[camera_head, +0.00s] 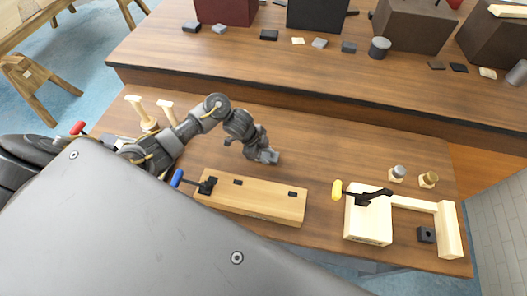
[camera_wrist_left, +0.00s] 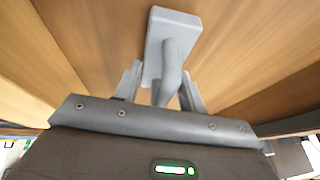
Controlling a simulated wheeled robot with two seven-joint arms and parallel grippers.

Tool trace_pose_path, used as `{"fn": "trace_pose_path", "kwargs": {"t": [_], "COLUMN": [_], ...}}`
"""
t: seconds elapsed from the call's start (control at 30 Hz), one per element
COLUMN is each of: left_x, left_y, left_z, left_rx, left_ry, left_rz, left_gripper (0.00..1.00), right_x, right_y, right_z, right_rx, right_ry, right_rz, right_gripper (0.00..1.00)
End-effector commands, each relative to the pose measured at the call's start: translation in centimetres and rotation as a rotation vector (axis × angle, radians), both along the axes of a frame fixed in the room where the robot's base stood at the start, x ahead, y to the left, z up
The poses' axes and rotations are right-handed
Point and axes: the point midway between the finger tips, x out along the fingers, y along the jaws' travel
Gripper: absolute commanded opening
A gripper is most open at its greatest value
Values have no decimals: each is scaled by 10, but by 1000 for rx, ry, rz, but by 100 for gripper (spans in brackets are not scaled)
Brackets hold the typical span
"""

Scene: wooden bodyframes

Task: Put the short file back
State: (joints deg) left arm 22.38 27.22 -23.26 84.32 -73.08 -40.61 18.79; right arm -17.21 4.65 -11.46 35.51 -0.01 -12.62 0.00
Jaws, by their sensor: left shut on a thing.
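My left gripper (camera_head: 262,153) is over the middle of the wooden workbench (camera_head: 330,160), behind the clamped plank. In the left wrist view, the gripper (camera_wrist_left: 162,88) is shut on a grey tool, seemingly the short file (camera_wrist_left: 170,34). It has a flat rectangular block and a rounded grey handle, with the handle between the fingers. In the head view only a small grey part of the tool (camera_head: 271,157) shows at the fingertips. It is close to the bench top; I cannot tell whether it touches. My right gripper is not in view.
A plank (camera_head: 250,203) with a blue-handled clamp (camera_head: 207,186) lies in front. A pale wooden frame (camera_head: 367,222) with a yellow-handled clamp (camera_head: 368,196) stands right. Pale T-shaped wooden pieces (camera_head: 148,124) stand left. A raised shelf (camera_head: 250,62) runs behind, holding small blocks and boxes.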

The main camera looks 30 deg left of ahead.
Motion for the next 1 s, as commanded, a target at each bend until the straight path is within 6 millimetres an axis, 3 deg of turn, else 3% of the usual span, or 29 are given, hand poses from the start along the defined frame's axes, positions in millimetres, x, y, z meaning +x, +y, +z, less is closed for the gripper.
{"fn": "trace_pose_path", "kwargs": {"t": [0.1,0.13,0.3,0.67,1.0], "left_x": [1,0,0,-1,-15], "left_y": [0,0,0,2,25], "left_z": [-3,-3,-2,5,66], "left_rx": [-1,0,0,1,4], "left_ry": [-1,0,0,-2,-5], "left_rz": [0,0,0,-1,-3], "left_gripper": [16,44,63,63,63], "right_x": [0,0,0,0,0], "right_y": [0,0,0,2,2], "right_z": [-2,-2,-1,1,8], "right_rx": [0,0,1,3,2], "right_ry": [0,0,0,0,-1], "right_rz": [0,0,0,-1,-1], "right_gripper": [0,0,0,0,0]}}
